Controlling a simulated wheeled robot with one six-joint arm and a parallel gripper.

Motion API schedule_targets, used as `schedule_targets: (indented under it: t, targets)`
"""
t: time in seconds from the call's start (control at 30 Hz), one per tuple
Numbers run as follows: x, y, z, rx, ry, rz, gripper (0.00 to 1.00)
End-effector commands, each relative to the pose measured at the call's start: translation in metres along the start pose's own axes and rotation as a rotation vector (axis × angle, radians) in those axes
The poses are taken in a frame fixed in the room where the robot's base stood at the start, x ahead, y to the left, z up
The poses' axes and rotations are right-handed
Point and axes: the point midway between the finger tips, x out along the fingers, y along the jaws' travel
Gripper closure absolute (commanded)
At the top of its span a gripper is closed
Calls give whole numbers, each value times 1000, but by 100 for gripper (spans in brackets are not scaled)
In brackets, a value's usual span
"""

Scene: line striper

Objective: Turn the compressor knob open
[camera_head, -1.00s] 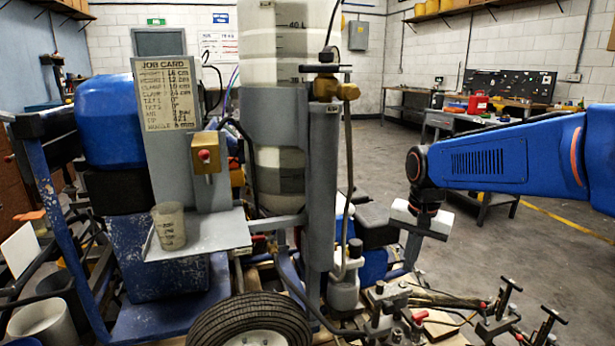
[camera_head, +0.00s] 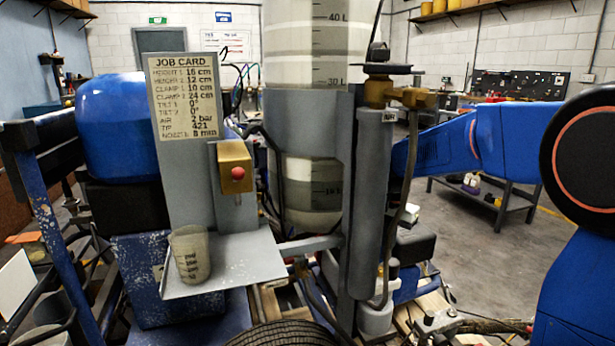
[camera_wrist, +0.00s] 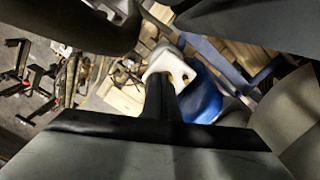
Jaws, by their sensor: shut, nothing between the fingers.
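A brass valve (camera_head: 378,92) with a flat black bar handle (camera_head: 388,69) on top sits at the head of an upright grey cylinder (camera_head: 368,200) marked AIR. I take this black handle to be the compressor knob; its exact setting cannot be read. In the head view my blue arm reaches in from the right and passes behind the cylinder, which hides my gripper. In the wrist view my gripper (camera_wrist: 160,88) is shut and empty, its grey fingers pointing down over the lower machine parts. The valve cannot be made out in the wrist view.
A job card (camera_head: 182,95) reads air 2 bar. A brass box with a red button (camera_head: 236,168) and a measuring cup (camera_head: 190,254) on a shelf (camera_head: 235,262) stand left. A marked tank (camera_head: 305,60) rises behind the cylinder.

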Motion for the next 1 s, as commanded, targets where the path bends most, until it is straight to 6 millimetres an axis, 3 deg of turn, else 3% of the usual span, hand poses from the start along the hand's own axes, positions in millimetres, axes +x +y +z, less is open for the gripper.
schedule_targets:
  t: [0.33,0.8,1.0]
  targets:
    - [7,0,0,1,-2,2,100]
    - [57,0,0,1,-2,3,100]
    - [68,0,0,1,-1,1,100]
